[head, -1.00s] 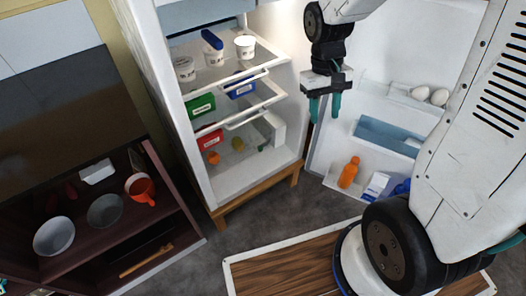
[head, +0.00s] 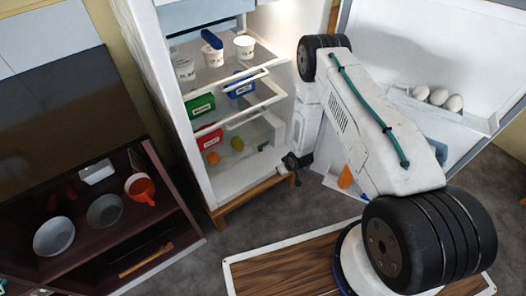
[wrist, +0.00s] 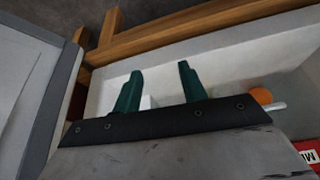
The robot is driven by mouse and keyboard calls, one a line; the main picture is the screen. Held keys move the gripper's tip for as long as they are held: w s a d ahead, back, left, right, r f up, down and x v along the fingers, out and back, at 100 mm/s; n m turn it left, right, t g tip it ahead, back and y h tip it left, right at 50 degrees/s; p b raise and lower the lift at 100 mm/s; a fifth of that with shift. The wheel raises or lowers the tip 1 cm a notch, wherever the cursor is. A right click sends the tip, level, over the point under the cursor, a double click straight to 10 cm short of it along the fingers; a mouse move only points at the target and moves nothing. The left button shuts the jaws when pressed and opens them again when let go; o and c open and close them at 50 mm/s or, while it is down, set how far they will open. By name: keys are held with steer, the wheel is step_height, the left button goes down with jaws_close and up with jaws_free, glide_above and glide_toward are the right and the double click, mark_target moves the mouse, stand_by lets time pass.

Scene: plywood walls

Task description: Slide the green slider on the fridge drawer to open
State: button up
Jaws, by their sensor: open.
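The green slider (head: 201,106) is a green bin with a white label. It hangs under the middle shelf on the left side of the open fridge in the head view. A blue bin (head: 240,88) hangs to its right and a red bin (head: 208,140) below it. My gripper (wrist: 158,88) is open, its two green fingers apart with nothing clearly held. In the head view its dark end is low by the fridge's front right edge, below and right of the green slider, not touching it; its fingers are mostly hidden. The green slider is not in the wrist view.
White cups (head: 245,47) stand on the top shelf. Fruit (head: 237,144) lies in the fridge bottom. The open fridge door (head: 420,60), holding eggs (head: 438,97), is at right. A dark cabinet with bowls (head: 104,211) is at left. A wooden beam (wrist: 200,36) runs below the fridge.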

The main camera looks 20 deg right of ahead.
step_height(320, 180, down, 4)
steer(key=a+t, duration=0.2)
steer(key=n+t+y, duration=0.1)
steer(key=t+y, duration=0.2)
steer(key=t, duration=0.3)
glide_toward(261, 149)
steer(key=shift+w+a+f, duration=0.15)
steer(key=shift+w+f, duration=0.35)
steer(key=shift+f, duration=0.15)
steer(key=x, duration=0.7)
steer(key=shift+w, duration=0.25)
